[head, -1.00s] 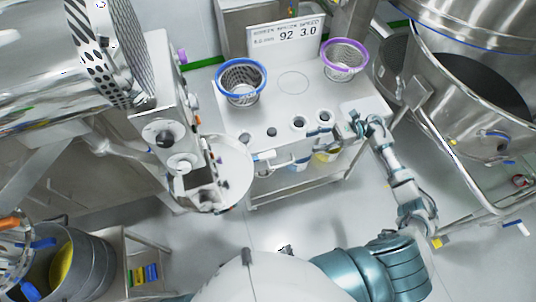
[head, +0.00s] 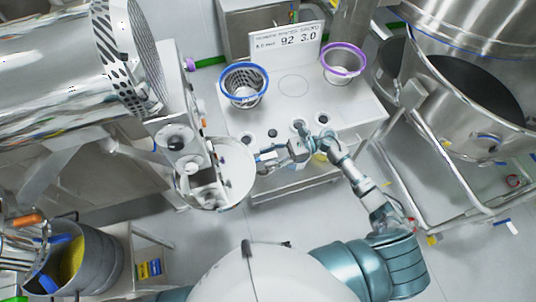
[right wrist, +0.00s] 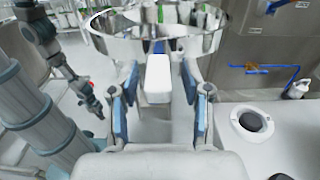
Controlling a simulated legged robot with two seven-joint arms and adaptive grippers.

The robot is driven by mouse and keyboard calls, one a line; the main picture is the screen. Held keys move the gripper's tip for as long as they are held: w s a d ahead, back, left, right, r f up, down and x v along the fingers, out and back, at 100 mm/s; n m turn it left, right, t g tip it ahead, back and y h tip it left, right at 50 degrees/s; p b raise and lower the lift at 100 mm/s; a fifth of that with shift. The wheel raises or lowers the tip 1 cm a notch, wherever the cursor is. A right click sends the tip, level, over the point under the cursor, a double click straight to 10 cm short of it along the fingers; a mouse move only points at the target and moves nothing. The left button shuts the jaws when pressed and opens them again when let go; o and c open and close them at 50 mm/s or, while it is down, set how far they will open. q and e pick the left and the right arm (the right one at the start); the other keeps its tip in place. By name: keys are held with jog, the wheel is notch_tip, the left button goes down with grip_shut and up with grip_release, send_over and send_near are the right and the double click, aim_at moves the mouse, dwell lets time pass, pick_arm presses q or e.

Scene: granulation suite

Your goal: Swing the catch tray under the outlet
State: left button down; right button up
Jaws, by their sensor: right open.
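The catch tray is a round, shiny steel pan (head: 238,172) at the left of the white table in the head view. It sits below and beside a machine column with round knobs (head: 175,140), which partly covers it. Its steel rim (right wrist: 150,45) fills the top of the right wrist view. A pale block-like handle (right wrist: 158,78) projects from the tray towards me. My right gripper (head: 268,160) is at the handle; in the wrist view its blue-padded fingers (right wrist: 158,100) stand apart on either side of it, with gaps visible. I cannot make out the outlet clearly.
The white table (head: 350,115) holds a blue-rimmed basket (head: 243,86), a purple-rimmed basket (head: 343,64) and a sign (head: 287,42). A large steel vessel (head: 480,60) stands right. A drum (head: 95,260) stands lower left. The floor before the table looks clear.

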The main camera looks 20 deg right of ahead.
jog(key=shift+a, duration=0.35)
jog(key=shift+d, duration=0.1)
jog(key=shift+d, duration=0.1)
jog(key=shift+d, duration=0.1)
jog(key=shift+c, duration=1.2)
grip_shut()
jog(key=shift+s, duration=0.1)
